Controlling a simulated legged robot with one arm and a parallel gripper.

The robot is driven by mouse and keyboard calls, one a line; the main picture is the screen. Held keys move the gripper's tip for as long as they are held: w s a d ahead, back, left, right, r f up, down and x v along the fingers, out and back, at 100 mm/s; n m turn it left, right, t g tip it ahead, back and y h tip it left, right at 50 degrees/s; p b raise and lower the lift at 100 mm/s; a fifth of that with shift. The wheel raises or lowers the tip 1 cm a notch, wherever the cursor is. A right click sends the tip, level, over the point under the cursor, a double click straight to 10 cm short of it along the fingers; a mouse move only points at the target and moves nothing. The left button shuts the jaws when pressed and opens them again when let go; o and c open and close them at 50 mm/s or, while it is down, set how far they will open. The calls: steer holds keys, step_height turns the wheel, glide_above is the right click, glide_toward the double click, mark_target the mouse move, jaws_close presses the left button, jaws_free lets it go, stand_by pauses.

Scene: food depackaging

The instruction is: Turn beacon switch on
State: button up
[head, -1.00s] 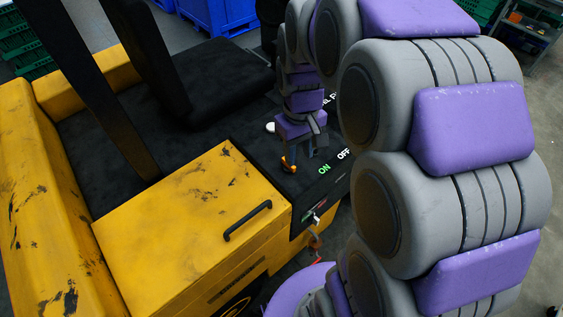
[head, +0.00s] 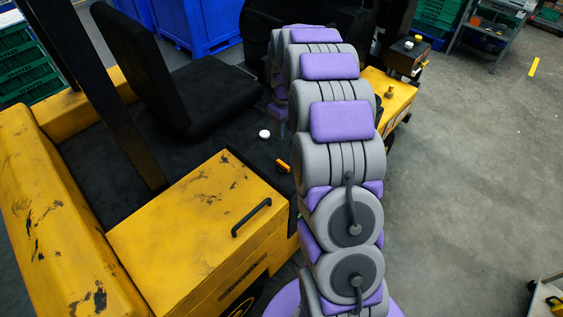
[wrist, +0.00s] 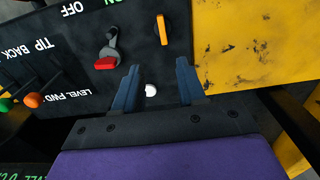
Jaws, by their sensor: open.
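In the wrist view, a dark control panel (wrist: 75,50) carries an orange switch (wrist: 162,30), a red-tipped lever (wrist: 105,62) and a white knob (wrist: 150,90). No "beacon" label is readable, so I cannot tell which control is the beacon switch. My gripper (wrist: 158,65) is open and empty. Its fingers frame the white knob from above, and the orange switch lies beyond the fingertips. The head view shows the orange switch (head: 283,166) and the white knob (head: 264,134) left of my arm. My fingertips are not clear there.
The panel belongs to a yellow vehicle (head: 190,215) with a black seat (head: 140,55). Levers with orange (wrist: 5,105) and green (wrist: 33,100) knobs stand at the wrist view's left. A handle (head: 251,217) sits on the yellow cover. Open floor (head: 470,170) lies right.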

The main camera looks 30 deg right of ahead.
mark_target(283, 163)
steer(key=f, duration=1.5)
steer(key=shift+a+f, duration=0.1)
steer(key=shift+a, duration=0.15)
steer(key=shift+d+f, duration=0.15)
steer(key=shift+f, duration=0.55)
steer(key=shift+a, duration=0.2)
jaws_close()
